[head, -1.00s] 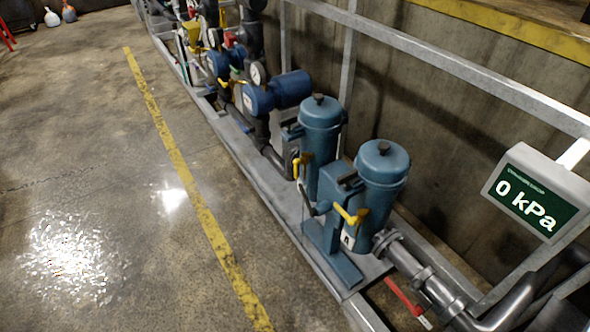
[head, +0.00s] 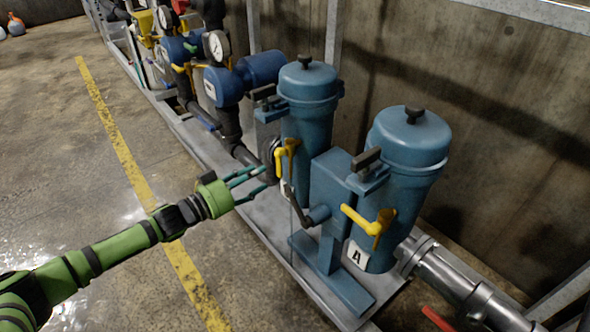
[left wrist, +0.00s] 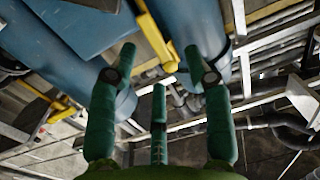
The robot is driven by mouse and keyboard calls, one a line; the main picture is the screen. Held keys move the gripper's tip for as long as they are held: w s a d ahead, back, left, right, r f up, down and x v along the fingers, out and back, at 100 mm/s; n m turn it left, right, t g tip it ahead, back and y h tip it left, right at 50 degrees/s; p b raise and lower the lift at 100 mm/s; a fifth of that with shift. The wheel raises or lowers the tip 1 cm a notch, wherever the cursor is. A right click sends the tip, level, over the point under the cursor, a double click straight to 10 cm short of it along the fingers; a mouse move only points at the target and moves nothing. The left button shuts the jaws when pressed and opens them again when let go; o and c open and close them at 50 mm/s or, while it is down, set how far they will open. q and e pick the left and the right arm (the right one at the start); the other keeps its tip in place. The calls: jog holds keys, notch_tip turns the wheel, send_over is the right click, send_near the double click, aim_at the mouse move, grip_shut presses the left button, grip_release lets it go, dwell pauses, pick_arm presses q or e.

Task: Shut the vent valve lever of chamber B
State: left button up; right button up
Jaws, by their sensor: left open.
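Two blue chambers stand side by side. The near chamber (head: 395,190) carries a tag "A"; the far one, chamber B (head: 306,125), has a white tag whose letter I cannot read. Chamber B's yellow vent lever (head: 280,165) hangs down from its brass valve. My left gripper (head: 258,181) is open and empty, with its teal fingers pointing at that lever from the left, apparently just short of it. In the left wrist view a yellow lever (left wrist: 152,32) lies beyond and between the spread fingers (left wrist: 158,80); contact does not show. My right gripper is out of view.
Chamber A's yellow lever (head: 358,218) sticks out to the left. Blue pump (head: 245,77) and gauge stand behind.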

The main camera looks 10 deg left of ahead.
aim_at(278, 163)
pick_arm(q)
jog(key=shift+h, duration=0.3)
jog(key=x, duration=0.2)
jog(key=r+b+x, duration=0.1)
jog(key=x, duration=0.4)
jog(key=shift+d+r, duration=0.2)
jog(key=shift+d, duration=0.3)
jog(key=shift+m, duration=0.3)
grip_shut()
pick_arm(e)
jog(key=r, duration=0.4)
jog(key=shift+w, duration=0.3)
